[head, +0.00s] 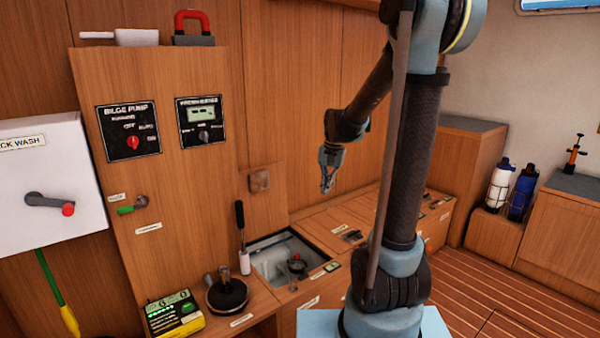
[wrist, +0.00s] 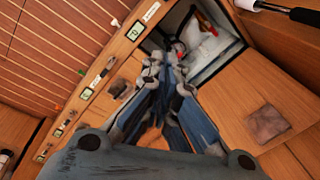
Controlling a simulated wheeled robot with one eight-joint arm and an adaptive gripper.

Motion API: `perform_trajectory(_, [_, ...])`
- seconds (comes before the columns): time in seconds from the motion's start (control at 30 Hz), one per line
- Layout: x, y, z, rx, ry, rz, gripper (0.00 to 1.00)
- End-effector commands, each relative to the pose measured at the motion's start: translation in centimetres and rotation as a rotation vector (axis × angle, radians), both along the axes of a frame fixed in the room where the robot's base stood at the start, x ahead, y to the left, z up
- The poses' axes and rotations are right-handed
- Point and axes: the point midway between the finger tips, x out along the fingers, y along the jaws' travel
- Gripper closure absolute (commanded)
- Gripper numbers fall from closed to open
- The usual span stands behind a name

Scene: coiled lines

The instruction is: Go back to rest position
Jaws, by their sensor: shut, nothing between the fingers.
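My gripper (head: 327,183) hangs in the air at the middle of the head view, fingers pointing down. It is above the bench and to the right of the open hatch, touching nothing that I can see. In the wrist view my gripper (wrist: 165,62) shows its fingers together and empty, in front of the bench edge and the open hatch. My dark arm links rise at the right of it in the head view.
The open hatch (head: 262,242) has a dark-handled lever (head: 240,225) beside it. A bilge pump panel (head: 128,132) and white deck wash box (head: 50,180) stand left. A green-yellow meter (head: 174,314) sits low left. Bottles (head: 499,187) stand right. Striped floor (head: 475,290) is clear.

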Motion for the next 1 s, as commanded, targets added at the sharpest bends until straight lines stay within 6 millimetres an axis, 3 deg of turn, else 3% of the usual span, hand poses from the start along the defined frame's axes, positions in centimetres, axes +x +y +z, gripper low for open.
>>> perform_trajectory(0.2, [-5.3,-2.2,1.2,-0.021,-0.028,0.064,1.0])
perform_trajectory(0.47, [-11.4,-4.4,1.4,-0.051,-0.056,0.143,1.0])
perform_trajectory(0.73, [-17.4,-6.3,0.3,-0.084,-0.083,0.226,1.0])
perform_trajectory(1.0, [-23.0,-7.9,-2.1,-0.119,-0.108,0.308,1.0])
